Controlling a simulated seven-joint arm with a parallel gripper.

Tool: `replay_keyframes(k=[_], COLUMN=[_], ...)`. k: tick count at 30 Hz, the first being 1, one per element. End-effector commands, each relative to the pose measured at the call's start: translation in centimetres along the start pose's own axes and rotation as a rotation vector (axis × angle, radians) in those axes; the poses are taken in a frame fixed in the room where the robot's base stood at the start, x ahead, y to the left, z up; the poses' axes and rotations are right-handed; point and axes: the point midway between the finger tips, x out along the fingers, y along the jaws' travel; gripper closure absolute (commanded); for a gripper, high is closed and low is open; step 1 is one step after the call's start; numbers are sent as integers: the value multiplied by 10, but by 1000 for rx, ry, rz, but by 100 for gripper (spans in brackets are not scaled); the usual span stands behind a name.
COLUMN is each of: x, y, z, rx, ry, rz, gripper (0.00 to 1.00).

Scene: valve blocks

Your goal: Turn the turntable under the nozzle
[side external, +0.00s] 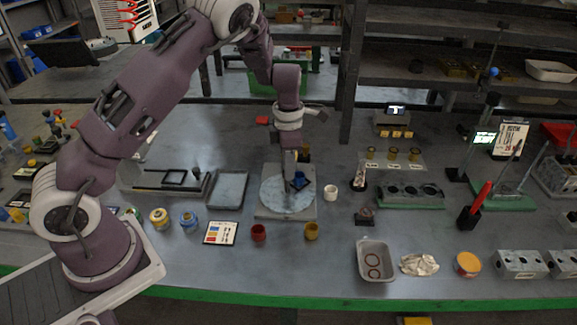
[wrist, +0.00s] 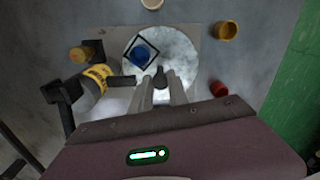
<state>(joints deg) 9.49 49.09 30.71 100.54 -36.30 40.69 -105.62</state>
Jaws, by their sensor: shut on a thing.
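The turntable (side external: 283,200) is a pale mottled disc on a grey square base in the middle of the bench; it also shows in the wrist view (wrist: 180,50). A blue round part in a dark square frame (wrist: 140,53) sits on the disc, left of my fingertips. My gripper (side external: 289,180) is low over the disc, its fingers pointing down. In the wrist view my gripper (wrist: 160,85) is shut on a small dark peg (wrist: 161,74) at the disc. A yellow-and-black body (wrist: 95,80), possibly the nozzle unit, stands at the left; its tip is unclear.
A red cup (side external: 258,233), a yellow cup (side external: 311,231) and a white cup (side external: 330,191) stand close around the base. A grey tray (side external: 375,274) with rings lies at front right. A flat grey plate (side external: 228,189) lies to the left.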

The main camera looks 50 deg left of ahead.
Motion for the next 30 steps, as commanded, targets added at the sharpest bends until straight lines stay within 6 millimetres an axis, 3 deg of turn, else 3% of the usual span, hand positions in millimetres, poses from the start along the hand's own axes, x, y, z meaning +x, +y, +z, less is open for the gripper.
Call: replay_keyframes(k=[30], x=[-2], y=[2], z=[1], rx=[-505], ry=[-5], rz=[2], gripper=[100])
